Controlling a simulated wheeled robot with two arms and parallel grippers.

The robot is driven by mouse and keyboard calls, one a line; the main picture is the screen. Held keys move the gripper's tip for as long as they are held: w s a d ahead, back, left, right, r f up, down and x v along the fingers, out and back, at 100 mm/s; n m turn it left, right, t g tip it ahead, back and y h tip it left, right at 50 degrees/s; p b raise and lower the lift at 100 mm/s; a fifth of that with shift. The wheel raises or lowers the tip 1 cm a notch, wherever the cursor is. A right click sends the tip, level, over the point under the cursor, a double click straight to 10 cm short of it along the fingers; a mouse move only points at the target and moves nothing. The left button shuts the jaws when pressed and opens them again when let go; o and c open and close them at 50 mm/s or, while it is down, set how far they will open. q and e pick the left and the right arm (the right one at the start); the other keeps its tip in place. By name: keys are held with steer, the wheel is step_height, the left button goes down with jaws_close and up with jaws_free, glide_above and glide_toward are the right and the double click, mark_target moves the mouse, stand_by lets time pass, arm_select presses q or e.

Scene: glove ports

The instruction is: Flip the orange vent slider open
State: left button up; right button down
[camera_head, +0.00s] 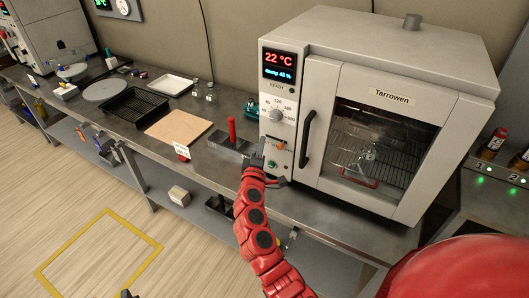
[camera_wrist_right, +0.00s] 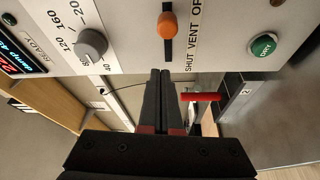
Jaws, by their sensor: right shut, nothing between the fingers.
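The orange vent slider (camera_wrist_right: 167,25) sits in a dark slot on the oven's front panel in the right wrist view. The printed words SHUT, VENT and part of OPEN run beside it. The slider stands off the SHUT end of its slot. In the head view the slider (camera_head: 281,146) is a small orange spot left of the door handle. My right gripper (camera_wrist_right: 160,73) is shut and empty, just below the slot and apart from the slider. In the head view my right gripper (camera_head: 258,161) is close to the panel. Only a dark tip at the bottom edge may be my left gripper.
A dial (camera_wrist_right: 90,44) and a green button (camera_wrist_right: 263,45) flank the slider on the panel. The oven's black door handle (camera_head: 306,139) stands out to the right. A grey block with a red upright handle (camera_head: 232,130) is left of my gripper, near a wooden board (camera_head: 178,128).

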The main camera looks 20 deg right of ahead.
steer(key=b+v, duration=0.2)
steer(key=v, duration=0.7)
steer(key=shift+s, duration=0.35)
steer(key=shift+a+f, duration=0.15)
steer(key=shift+a, duration=0.05)
